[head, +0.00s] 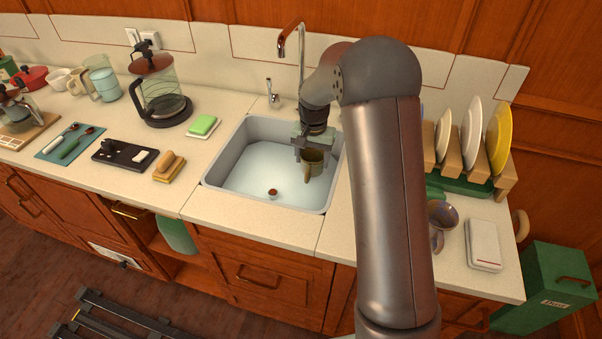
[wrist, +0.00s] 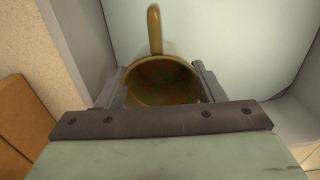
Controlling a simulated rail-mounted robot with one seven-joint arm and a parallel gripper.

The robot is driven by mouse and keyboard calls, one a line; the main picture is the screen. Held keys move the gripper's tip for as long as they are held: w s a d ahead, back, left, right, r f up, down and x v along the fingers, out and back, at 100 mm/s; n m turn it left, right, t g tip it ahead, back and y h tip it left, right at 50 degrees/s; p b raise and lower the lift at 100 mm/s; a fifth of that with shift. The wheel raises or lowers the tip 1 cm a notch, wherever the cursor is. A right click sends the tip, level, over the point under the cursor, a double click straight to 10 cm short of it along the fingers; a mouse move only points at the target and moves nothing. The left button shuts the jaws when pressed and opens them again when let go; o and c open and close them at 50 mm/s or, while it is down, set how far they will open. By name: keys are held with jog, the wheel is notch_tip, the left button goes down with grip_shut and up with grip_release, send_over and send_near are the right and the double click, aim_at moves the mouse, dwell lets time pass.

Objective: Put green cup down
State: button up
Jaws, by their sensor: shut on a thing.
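The green cup (head: 312,160) is an olive-green mug held in my gripper (head: 308,150) over the right part of the sink. In the wrist view the cup (wrist: 160,82) sits between the two fingers of my gripper (wrist: 162,92), its open mouth facing the camera and its handle pointing away. The gripper is shut on the cup. The grey sink basin (head: 235,165) lies below and around it. Whether the cup touches the sink floor I cannot tell.
A tap (head: 301,55) rises behind the sink. Right are a plate rack (head: 478,165), a metallic cup (head: 442,215) and a white box (head: 483,244). Counter left of the basin has free room.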

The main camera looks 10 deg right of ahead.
aim_at(312, 172)
jog(key=shift+f+p, duration=0.3)
jog(key=shift+f, duration=2.6)
jog(key=shift+f, duration=0.2)
jog(key=o, duration=1.1)
jog(key=shift+r, duration=0.1)
